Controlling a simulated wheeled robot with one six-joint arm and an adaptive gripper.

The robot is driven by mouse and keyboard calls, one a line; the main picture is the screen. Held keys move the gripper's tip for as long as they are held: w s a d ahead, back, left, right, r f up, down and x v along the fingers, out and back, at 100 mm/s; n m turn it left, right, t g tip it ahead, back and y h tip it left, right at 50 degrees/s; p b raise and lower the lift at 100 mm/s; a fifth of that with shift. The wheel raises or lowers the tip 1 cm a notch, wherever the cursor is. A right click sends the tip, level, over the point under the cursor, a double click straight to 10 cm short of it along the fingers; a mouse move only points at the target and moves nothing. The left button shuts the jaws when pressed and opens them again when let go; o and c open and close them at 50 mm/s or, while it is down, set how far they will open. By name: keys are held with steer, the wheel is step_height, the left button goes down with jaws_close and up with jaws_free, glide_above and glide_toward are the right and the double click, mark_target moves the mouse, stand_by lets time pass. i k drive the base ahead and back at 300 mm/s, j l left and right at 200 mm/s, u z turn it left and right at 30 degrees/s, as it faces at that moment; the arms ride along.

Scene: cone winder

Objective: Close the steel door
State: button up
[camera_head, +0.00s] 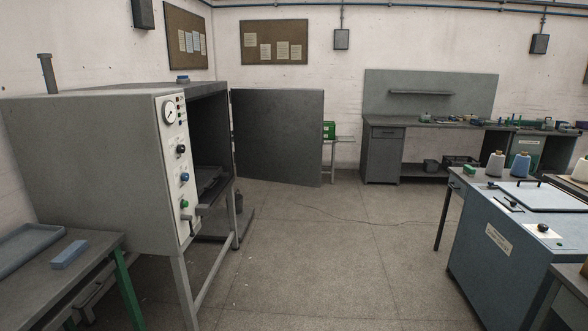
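The steel door (279,137) is a flat dark grey panel at the centre left of the head view. It stands wide open, swung out to the right of the grey oven-like cabinet (85,165). Its hinge edge is at the right side of the cabinet's opening (209,135). The dark interior shows in part, with a grey tray-like shape low inside. The cabinet's front panel carries a round gauge (170,112) and several knobs. My gripper is not in view.
A table with a grey tray (30,245) and a blue block (69,254) stands at front left. A blue-grey machine (497,258) with yarn cones stands at right. A workbench (385,152) lines the back wall. The floor (340,240) between is clear except for a thin cable.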

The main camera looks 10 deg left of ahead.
mark_target(278, 131)
steer(key=i, duration=8.75)
steer(key=i+u, duration=0.2)
steer(key=u, duration=0.25)
steer(key=i+u, duration=0.2)
steer(key=u, duration=0.25)
steer(key=i+l+u, duration=0.1)
steer(key=u, duration=3.2)
steer(key=l, duration=0.05)
